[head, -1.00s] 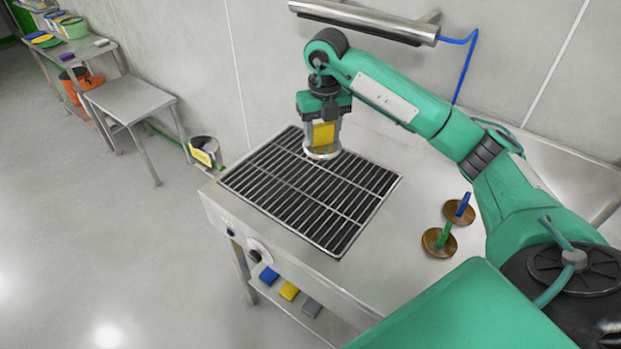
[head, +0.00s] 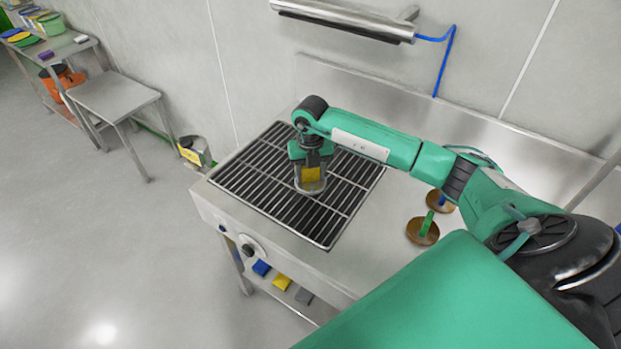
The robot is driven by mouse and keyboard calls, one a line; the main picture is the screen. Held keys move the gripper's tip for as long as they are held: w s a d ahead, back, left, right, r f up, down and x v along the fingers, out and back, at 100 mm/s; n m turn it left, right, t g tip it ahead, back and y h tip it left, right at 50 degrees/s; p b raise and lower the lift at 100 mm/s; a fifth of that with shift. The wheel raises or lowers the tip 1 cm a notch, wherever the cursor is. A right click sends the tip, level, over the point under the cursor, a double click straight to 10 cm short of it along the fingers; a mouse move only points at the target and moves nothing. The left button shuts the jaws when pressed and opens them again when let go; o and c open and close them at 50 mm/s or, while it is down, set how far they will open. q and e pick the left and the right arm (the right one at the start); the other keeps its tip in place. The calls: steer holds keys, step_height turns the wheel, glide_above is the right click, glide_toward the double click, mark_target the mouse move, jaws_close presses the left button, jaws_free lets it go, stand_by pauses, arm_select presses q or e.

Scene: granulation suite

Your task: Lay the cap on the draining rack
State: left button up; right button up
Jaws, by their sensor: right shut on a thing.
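The draining rack (head: 270,226) is a dark grid of bars in a pale metal frame on the steel bench. My right gripper (head: 311,178) points down over the middle of the rack and is shut on the cap (head: 310,188). The cap has a yellow part between the fingers and a pale round rim below. The rim is low over the bars; I cannot tell whether it touches them. The fingers hide part of the cap. My left gripper is not in view.
Two brown discs stand on the bench right of the rack, one with a green handle (head: 427,223) and one with a blue handle (head: 442,200). Blue, yellow and grey blocks (head: 283,282) lie on the shelf below. A small steel table (head: 115,92) stands at left.

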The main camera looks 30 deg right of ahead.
mark_target(310, 180)
step_height(310, 180, down, 4)
steer(key=shift+r+p, duration=0.1)
steer(key=shift+p, duration=0.6)
steer(key=shift+f, duration=0.3)
steer(key=shift+f, duration=0.1)
steer(key=o, duration=1.2)
step_height(310, 180, up, 11)
steer(key=b, duration=0.4)
steer(key=shift+r+b, duration=0.3)
steer(key=shift+r, duration=0.35)
